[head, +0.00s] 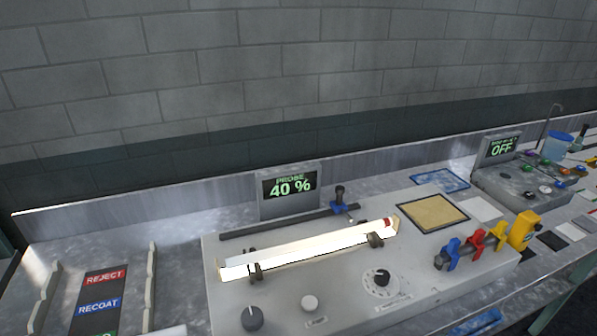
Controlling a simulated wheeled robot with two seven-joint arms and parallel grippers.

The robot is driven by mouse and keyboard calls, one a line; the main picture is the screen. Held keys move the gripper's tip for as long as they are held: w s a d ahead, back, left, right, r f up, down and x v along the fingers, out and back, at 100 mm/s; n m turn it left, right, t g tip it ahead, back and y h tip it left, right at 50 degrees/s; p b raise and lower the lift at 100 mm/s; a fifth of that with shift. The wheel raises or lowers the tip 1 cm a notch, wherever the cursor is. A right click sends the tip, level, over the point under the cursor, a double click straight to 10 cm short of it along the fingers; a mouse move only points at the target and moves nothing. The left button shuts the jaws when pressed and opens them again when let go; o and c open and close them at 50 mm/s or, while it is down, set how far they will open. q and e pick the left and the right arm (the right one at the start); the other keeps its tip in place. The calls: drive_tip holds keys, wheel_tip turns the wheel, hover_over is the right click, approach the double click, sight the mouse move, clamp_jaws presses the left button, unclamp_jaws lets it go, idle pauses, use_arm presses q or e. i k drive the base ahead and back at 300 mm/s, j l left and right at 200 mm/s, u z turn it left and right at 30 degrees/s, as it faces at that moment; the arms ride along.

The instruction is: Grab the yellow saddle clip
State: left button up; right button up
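A yellow-orange saddle clip (499,239) sits on a dark rail at the right end of the grey bench unit, in the head view. A red clip (478,243) and a blue clip (452,254) sit to its left on the same rail. A larger yellow block (523,230) with a dark mark stands close on its right and is partly behind it. Neither of my grippers is in view.
A glowing glass tube (310,246) lies across dark supports on the grey unit (330,300). Knobs line its front. A "40 %" display (289,186) stands behind. A tan pad (432,212) lies left of the clips. More equipment fills the far right.

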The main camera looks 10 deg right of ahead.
sight(499, 230)
drive_tip(key=z, duration=1.65)
drive_tip(key=i+l+z, duration=0.35)
drive_tip(key=i+l, duration=0.5)
drive_tip(key=i, duration=0.15)
